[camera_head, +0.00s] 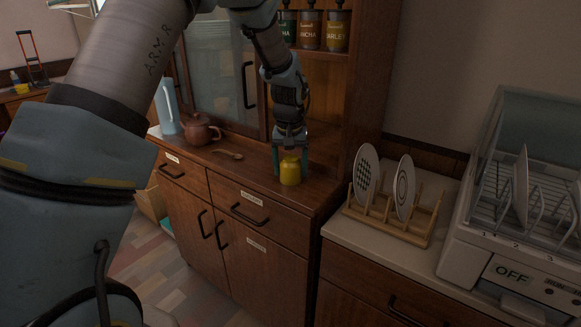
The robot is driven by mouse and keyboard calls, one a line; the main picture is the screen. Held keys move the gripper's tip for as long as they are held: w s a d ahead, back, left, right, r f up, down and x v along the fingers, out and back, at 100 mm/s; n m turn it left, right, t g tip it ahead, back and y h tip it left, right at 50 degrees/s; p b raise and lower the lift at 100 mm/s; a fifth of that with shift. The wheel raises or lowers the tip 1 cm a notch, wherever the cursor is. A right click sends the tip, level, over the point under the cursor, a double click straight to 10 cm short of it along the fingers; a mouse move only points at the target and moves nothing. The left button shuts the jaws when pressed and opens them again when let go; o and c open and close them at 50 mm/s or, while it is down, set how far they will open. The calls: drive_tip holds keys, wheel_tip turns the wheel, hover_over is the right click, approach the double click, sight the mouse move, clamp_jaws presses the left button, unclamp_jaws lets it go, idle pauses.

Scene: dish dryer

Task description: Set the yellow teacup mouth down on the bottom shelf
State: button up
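The yellow teacup (290,173) is at the brown wooden counter top, near its front edge. It looks upright or inverted along a vertical axis; which way its mouth faces I cannot tell. My gripper (290,163) points straight down over it, with one finger on each side of the cup. The fingers are spread about as wide as the cup, and I cannot tell whether they touch it. No shelf is clearly identifiable as the bottom shelf; a glass-fronted cabinet door (222,75) stands behind the counter, and its inside is hard to make out.
A brown teapot (201,131), a wooden spoon (228,154) and a light blue jug (167,108) stand or lie left on the counter. To the right are a wooden plate rack (420,235) with two plates and a dish dryer (466,240) reading OFF. Labelled canisters (311,30) sit above.

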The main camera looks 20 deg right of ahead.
sight(290, 161)
drive_tip(key=shift+o, duration=1.3)
drive_tip(key=r, duration=0.3)
drive_tip(key=s+r+b, duration=0.1)
drive_tip(key=r, duration=0.3)
drive_tip(key=a+r, duration=0.1)
drive_tip(key=r, duration=0.2)
drive_tip(key=shift+s+r+b, duration=0.2)
drive_tip(key=shift+r+b, duration=0.15)
drive_tip(key=shift+b, duration=0.05)
drive_tip(key=a+f+n, duration=0.3)
drive_tip(key=a, duration=2)
drive_tip(key=s+a+f+n, duration=0.2)
drive_tip(key=s+a, duration=0.7)
drive_tip(key=a, duration=0.3)
drive_tip(key=shift+s+a+f+y, duration=0.25)
drive_tip(key=shift+a+f+y, duration=0.1)
drive_tip(key=shift+y, duration=0.05)
